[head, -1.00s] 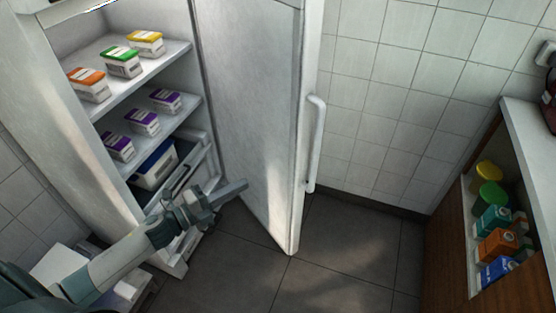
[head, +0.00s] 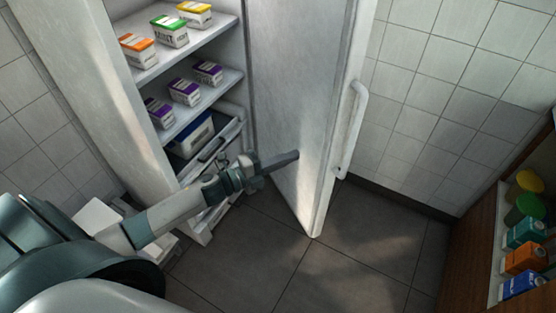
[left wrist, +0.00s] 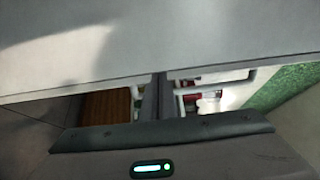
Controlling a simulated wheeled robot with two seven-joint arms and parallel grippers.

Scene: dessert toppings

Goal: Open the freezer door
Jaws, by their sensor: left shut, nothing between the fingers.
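The freezer door (head: 300,110) stands wide open in the head view, with its inner face toward the shelves and its long handle (head: 352,130) on the far side. The freezer (head: 100,85) is open at the left, its shelves in plain sight. My left gripper (head: 296,155) is shut and empty, its fingertips in front of the door's inner face; I cannot tell whether they touch it. In the left wrist view the shut fingers (left wrist: 155,95) point at a broad pale panel (left wrist: 150,40) close ahead. My right gripper is in neither view.
Several cartons, such as an orange-topped one (head: 138,50) and a purple one (head: 184,92), stand on the freezer shelves. A wooden cabinet (head: 478,255) with several containers is at the right. The dark floor (head: 270,260) in front is clear. A tiled wall (head: 450,100) is behind the door.

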